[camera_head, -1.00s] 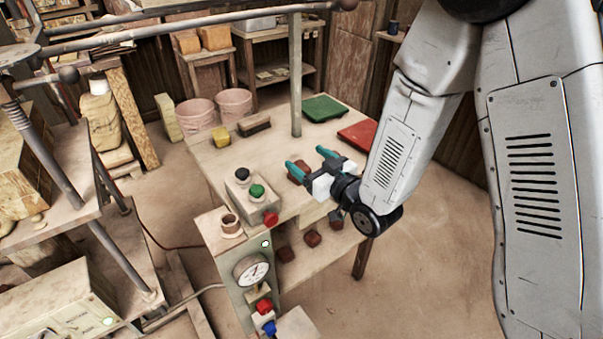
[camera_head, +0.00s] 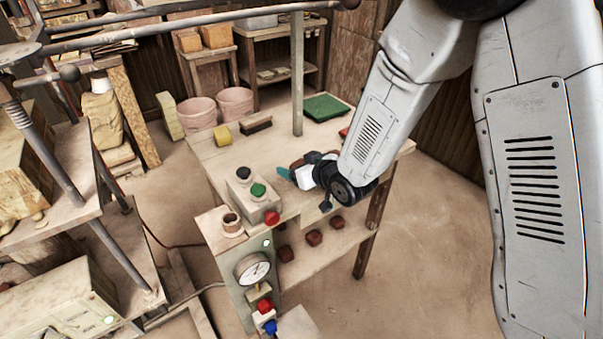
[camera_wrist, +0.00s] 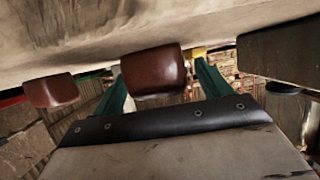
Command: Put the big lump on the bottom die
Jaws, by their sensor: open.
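A brown-red lump (camera_wrist: 153,70) lies on the worktable in the wrist view, which shows the scene upside down. It appears between the two green fingers of my gripper (camera_head: 284,173), which is open; I cannot tell whether either finger touches it. A second brown-red lump (camera_wrist: 50,90) looks smaller and lies to the left, outside the fingers. In the head view the lump (camera_head: 297,163) at the gripper is mostly hidden behind the gripper. The press (camera_head: 62,172) stands at the left; I cannot clearly make out its bottom die.
A button box (camera_head: 252,199) stands on the table left of my gripper. A yellow block (camera_head: 222,135), a brush (camera_head: 256,124) and a green tray (camera_head: 326,107) lie farther back. Several dark red lumps (camera_head: 313,237) sit on the shelf below. A post (camera_head: 297,70) rises behind.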

